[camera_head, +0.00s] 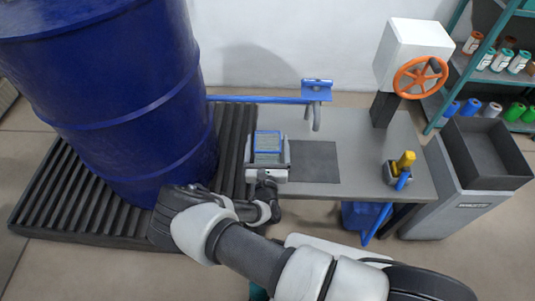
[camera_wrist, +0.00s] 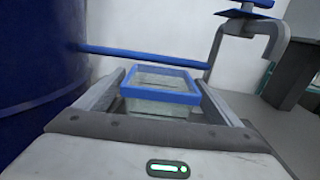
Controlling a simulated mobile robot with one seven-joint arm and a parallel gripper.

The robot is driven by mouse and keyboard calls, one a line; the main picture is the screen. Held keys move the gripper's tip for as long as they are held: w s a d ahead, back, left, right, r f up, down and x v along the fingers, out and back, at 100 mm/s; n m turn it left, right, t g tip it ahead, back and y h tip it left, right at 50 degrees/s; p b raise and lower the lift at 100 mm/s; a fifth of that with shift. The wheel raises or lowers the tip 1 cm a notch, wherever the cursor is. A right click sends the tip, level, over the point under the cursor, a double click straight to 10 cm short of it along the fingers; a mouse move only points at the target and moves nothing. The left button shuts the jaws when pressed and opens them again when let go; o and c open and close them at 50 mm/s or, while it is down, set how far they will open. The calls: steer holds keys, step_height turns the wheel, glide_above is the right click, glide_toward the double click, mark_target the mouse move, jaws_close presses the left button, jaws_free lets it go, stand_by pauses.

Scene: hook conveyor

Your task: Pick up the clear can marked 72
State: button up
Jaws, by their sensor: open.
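A clear, box-shaped can with a blue rim (camera_head: 267,136) stands on the grey table at its left end, beside the blue drum. It also shows in the wrist view (camera_wrist: 160,88), upright, with see-through walls. I cannot read a number on it in either view. My gripper (camera_head: 268,157) is open, with one finger on each side of the can.
A large blue drum (camera_head: 110,90) stands on a dark slatted conveyor (camera_head: 65,205) at left. A blue bar with a hook (camera_head: 315,115) crosses behind the can. A dark mat (camera_head: 315,162), yellow-handled tool (camera_head: 404,162) and orange wheel (camera_head: 420,78) are right. Shelves of coloured cans (camera_head: 500,60) stand far right.

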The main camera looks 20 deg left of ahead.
steer(key=shift+r, duration=0.1)
steer(key=c, duration=1.5)
